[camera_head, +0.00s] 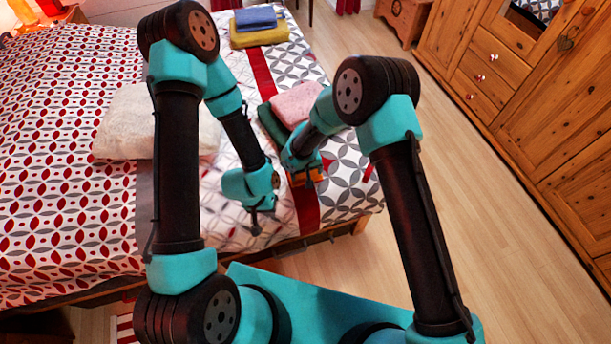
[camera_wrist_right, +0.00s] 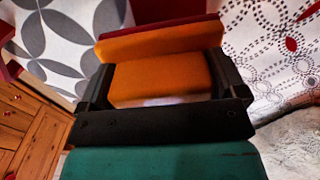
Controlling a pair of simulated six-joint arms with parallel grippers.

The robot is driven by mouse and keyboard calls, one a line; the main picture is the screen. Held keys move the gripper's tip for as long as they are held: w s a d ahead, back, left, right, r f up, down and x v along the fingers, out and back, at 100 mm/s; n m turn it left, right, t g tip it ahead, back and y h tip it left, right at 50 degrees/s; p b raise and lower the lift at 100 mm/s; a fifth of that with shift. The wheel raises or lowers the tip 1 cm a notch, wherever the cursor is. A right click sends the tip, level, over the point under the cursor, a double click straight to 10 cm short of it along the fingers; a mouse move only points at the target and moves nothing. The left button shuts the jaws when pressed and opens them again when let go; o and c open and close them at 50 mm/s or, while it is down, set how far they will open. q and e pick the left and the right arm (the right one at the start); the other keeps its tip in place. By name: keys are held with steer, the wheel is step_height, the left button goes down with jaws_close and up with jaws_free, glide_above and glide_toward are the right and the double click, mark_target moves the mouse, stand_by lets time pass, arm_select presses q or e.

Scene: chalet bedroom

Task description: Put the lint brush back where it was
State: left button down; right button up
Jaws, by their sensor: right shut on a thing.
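An orange block-like thing with a red edge, which looks like the lint brush (camera_wrist_right: 160,78), sits between the dark fingers of my right gripper (camera_wrist_right: 160,92) in the right wrist view. My right gripper is shut on it. In the head view an orange part of the lint brush (camera_head: 306,178) shows under my right gripper (camera_head: 304,170), at the near end of the bed by the red stripe. Whether it touches the bed is unclear. My left gripper (camera_head: 256,222) hangs to the left, near the bed's edge. Its fingers are too small and dark to read.
The patterned bed (camera_head: 60,190) fills the left and middle. A pink folded cloth (camera_head: 297,102) and green cloth (camera_head: 268,124) lie just beyond my right gripper. Blue (camera_head: 256,17) and yellow (camera_head: 260,37) cloths are farther back. A white pillow (camera_head: 122,122) lies left. Wooden floor (camera_head: 450,180) is clear right.

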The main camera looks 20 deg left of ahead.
mark_target(305, 176)
steer(key=shift+w+f, duration=0.2)
steer(key=shift+f, duration=0.1)
steer(key=shift+a+f, duration=0.1)
steer(key=shift+f, duration=1.35)
steer(key=o, duration=0.6)
steer(key=shift+f, duration=0.15)
step_height(305, 176, up, 12)
steer(key=shift+r, duration=0.15)
